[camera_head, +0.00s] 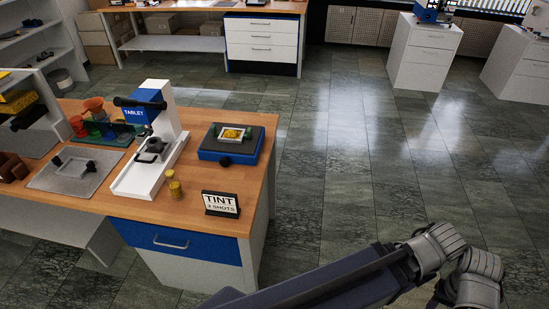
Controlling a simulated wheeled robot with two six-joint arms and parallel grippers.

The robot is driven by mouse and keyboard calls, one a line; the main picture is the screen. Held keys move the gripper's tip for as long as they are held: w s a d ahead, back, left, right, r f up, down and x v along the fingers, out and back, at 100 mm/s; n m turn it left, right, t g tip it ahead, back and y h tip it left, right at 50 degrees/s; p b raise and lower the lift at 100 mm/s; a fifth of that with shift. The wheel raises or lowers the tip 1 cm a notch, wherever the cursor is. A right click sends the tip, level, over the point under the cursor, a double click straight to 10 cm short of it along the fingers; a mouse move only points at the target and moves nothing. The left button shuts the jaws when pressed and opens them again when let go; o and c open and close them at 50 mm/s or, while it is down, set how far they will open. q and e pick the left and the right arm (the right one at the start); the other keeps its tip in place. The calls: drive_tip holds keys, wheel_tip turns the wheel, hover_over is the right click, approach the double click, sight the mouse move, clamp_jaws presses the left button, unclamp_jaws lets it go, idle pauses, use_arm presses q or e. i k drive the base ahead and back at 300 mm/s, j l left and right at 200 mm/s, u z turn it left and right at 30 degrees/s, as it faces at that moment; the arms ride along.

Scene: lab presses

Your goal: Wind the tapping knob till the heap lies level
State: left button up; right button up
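A blue box with a dark top (258,139) sits near the right end of the wooden table. A small pale-framed tray (241,129) rests on it, holding a yellow heap (231,133) that looks lumpy; its exact level is too small to tell. Green pieces stand at both sides of the tray. A black knob (224,161) sticks out at the front of the blue box; it looks like the tapping knob. Neither gripper shows. Links of one of my arms cross the lower right, over the floor and well away from the box.
A white and blue press marked TABLET (168,122) stands left of the box. Yellow cylinders (175,189) and a TINT sign (221,204) stand in front. A grey mat (45,178) lies at left. Open floor (345,150) lies to the right.

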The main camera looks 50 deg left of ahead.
sight(225, 162)
drive_tip(key=i+l, duration=0.2)
drive_tip(key=i+l+z, duration=0.15)
drive_tip(key=i, duration=0.3)
drive_tip(key=i+u, duration=0.35)
drive_tip(key=i+l+u, duration=0.1)
drive_tip(key=u, duration=0.25)
drive_tip(key=i+u, duration=0.2)
drive_tip(key=u, duration=0.25)
drive_tip(key=i+u, duration=0.2)
drive_tip(key=u, duration=0.2)
drive_tip(key=i+l+u, duration=0.1)
drive_tip(key=u, duration=0.35)
drive_tip(key=i+l+u, duration=0.2)
drive_tip(key=u, duration=0.25)
drive_tip(key=i+l+u, duration=0.2)
drive_tip(key=u, duration=0.25)
drive_tip(key=i+l+u, duration=0.2)
drive_tip(key=u, duration=0.2)
drive_tip(key=i+l+u, duration=0.15)
drive_tip(key=l+u, duration=0.3)
drive_tip(key=i+l+u, duration=0.1)
drive_tip(key=l+u, duration=0.65)
drive_tip(key=l, duration=0.25)
